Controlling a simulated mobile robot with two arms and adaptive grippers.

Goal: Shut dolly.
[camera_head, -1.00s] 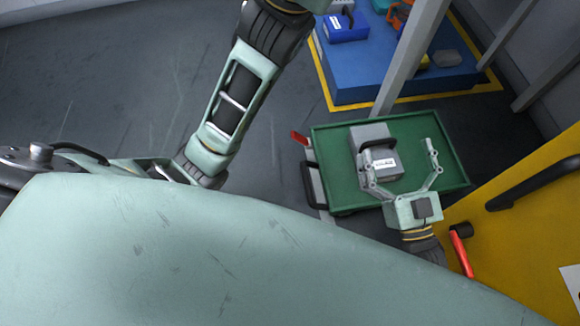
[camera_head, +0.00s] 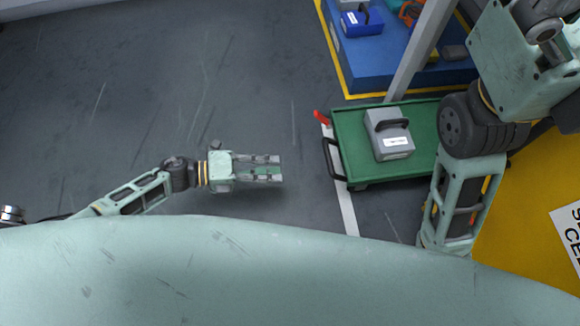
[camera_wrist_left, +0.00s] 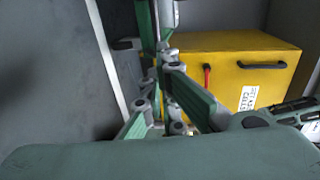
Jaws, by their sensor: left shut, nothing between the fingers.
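The green dolly (camera_head: 352,165), a flat tray with a raised rim, stands right of centre in the head view. A black handle (camera_head: 333,160) is on its left side and a red lever (camera_head: 321,117) at its back left corner. A grey case (camera_head: 388,133) with a dark handle and white label sits on it. My left gripper (camera_head: 270,168) is shut and empty, left of the dolly's handle and apart from it. Its fingers fill the middle of the left wrist view (camera_wrist_left: 165,100). My right arm covers the dolly's right end; my right gripper is out of view.
A blue platform (camera_head: 350,72) with yellow edging and several items stands behind the dolly, with a grey post (camera_head: 415,50) between. A yellow cabinet (camera_head: 520,220) with a white label is at the right; it shows in the wrist view (camera_wrist_left: 225,60). Floor to the left is clear.

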